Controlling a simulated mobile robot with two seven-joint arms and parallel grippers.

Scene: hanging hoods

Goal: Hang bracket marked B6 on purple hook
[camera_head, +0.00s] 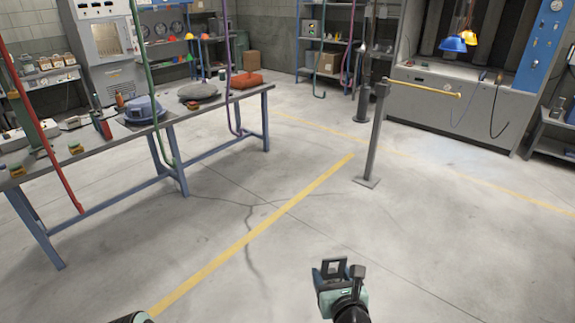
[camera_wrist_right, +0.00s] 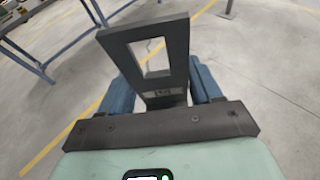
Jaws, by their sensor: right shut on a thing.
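My right gripper (camera_head: 338,282) is shut on a dark grey bracket (camera_head: 334,261) with a rectangular window, held over open floor. In the right wrist view the bracket (camera_wrist_right: 181,48) stands up between the blue fingers of the right gripper (camera_wrist_right: 163,94); a small label on its lower part is too small to read. The purple hook (camera_head: 228,70) hangs from above near the table's far end, its curved tip below the table top, well apart from the bracket. Only a sliver of what appears to be my left gripper (camera_head: 131,318) shows at the bottom edge; its fingers are hidden.
A red hook (camera_head: 45,130) and a green hook (camera_head: 145,80) hang along the long table (camera_head: 135,133), which holds a blue hood (camera_head: 145,108) and other items. A grey post (camera_head: 375,135) with a yellow arm stands to the right. The floor between is clear.

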